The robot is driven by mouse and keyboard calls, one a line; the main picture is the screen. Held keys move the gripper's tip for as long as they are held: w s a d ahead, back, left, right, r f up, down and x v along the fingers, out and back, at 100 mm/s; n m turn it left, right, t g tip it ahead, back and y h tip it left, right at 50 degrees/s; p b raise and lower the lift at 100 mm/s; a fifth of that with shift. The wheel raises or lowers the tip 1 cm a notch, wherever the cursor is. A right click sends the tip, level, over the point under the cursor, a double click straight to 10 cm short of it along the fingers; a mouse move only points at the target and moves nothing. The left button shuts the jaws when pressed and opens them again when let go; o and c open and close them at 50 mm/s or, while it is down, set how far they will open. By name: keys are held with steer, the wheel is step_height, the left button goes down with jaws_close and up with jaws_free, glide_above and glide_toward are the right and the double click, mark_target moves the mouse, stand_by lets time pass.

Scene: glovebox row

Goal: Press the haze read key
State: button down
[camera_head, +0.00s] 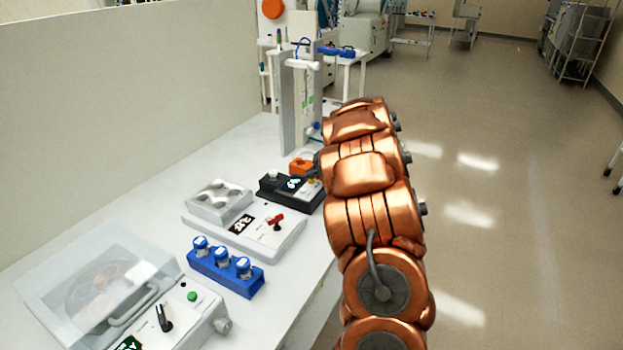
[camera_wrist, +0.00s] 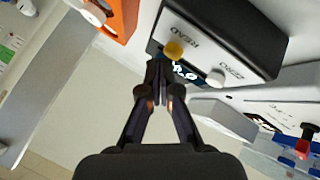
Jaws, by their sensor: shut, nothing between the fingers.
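The black meter (camera_wrist: 225,40) fills the upper middle of the wrist view. Its yellow key (camera_wrist: 174,49) lies beside the word READ, and a white key (camera_wrist: 216,78) lies beside the word ZERO. A display with white digits (camera_wrist: 184,72) is partly hidden by my fingers. My gripper (camera_wrist: 158,68) is shut and empty, its tips just below and left of the yellow key in the picture. I cannot tell whether they touch the meter. In the head view the black meter (camera_head: 283,197) sits on the bench left of my arm, which mostly hides my gripper.
An orange item (camera_wrist: 118,18) lies close beside the meter. On the white bench (camera_head: 165,228) stand a white device with a red switch (camera_head: 255,238), a blue rack with jars (camera_head: 228,275), and a clear-lidded machine (camera_head: 100,275). A tall white stand (camera_head: 288,110) is behind. Open floor lies right.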

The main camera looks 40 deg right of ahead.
mark_target(313, 181)
steer(key=shift+r+p, duration=0.5)
steer(key=shift+r, duration=0.1)
step_height(313, 181, up, 5)
steer(key=p, duration=0.6)
stand_by(0.9)
